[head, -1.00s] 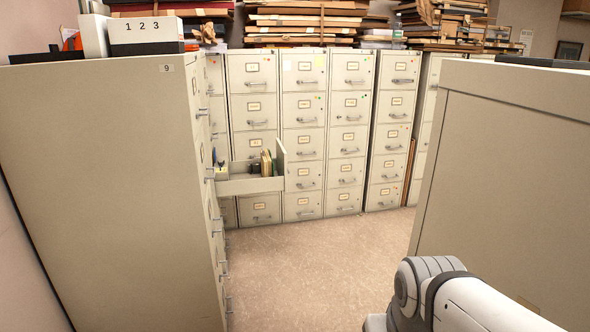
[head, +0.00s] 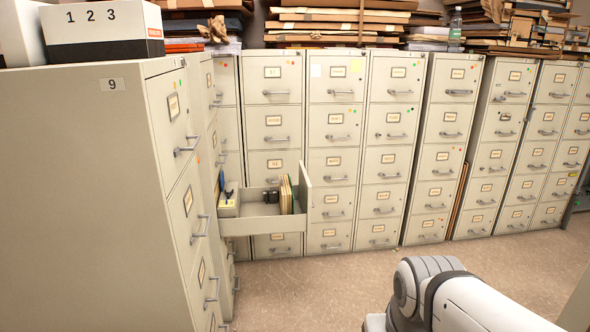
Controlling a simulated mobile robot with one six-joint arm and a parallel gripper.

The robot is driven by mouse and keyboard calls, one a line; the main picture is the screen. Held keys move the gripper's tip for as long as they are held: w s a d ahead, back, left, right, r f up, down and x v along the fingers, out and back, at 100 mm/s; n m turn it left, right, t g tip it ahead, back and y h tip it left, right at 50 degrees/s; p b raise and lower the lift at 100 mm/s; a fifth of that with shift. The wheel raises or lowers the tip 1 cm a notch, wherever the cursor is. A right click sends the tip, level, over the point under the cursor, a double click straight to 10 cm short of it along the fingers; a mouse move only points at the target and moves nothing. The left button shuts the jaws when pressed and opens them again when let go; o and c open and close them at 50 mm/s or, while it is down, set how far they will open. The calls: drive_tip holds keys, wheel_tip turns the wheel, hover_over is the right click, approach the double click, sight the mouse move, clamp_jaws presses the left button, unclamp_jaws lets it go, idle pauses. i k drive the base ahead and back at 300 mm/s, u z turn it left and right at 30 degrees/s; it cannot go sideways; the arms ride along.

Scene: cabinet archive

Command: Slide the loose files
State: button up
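Several upright files (head: 287,195), tan and green, stand in an open drawer (head: 262,226) that juts out to the right from the left-hand row of cabinets. They are near the drawer's front panel (head: 306,198). Small dark items (head: 271,196) sit to their left, and a pale tray with something blue (head: 228,203) is at the drawer's inner end. Part of my arm shows at the lower right, well apart from the drawer. My gripper is not in view.
A large cabinet marked 9 (head: 85,200) stands close on the left, with a "1 2 3" box (head: 102,30) on top. A row of closed cabinets (head: 395,150) lines the back, with paper stacks (head: 340,22) above. The floor (head: 330,285) is clear.

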sight(285, 194)
drive_tip(key=u, duration=0.15)
drive_tip(key=i, duration=1.55)
drive_tip(key=u, duration=0.4)
drive_tip(key=i, duration=1.5)
drive_tip(key=u, duration=0.25)
